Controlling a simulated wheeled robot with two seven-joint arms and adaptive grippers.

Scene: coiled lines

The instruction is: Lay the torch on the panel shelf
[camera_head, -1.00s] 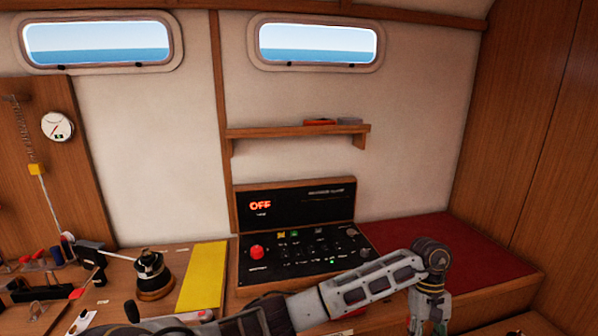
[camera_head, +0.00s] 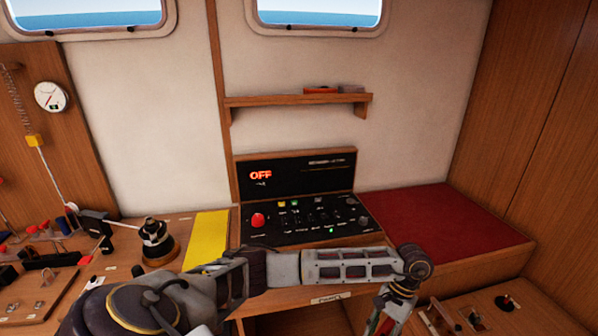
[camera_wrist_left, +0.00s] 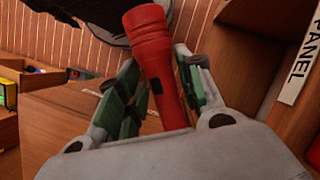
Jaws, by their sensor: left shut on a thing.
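The red torch (camera_wrist_left: 150,40) is held between the green-padded fingers of my left gripper (camera_wrist_left: 158,72) in the left wrist view, its wide head pointing away from the palm. In the head view my left gripper (camera_head: 388,322) hangs at the bottom edge, with a little red and green showing; its tips are cut off. A white label reading PANEL (camera_wrist_left: 300,60) is on a wooden edge right of the torch in the wrist view. A label (camera_head: 331,299) also shows in the head view, above an open wooden compartment (camera_head: 300,322) under the control panel. My right gripper is out of view.
The control panel (camera_head: 305,222) shows OFF. A wall shelf (camera_head: 295,100) above it holds small items. A red cushion (camera_head: 445,225) lies to the right. A low surface with switches (camera_head: 478,315) is right of my gripper. My forearm crosses before the panel.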

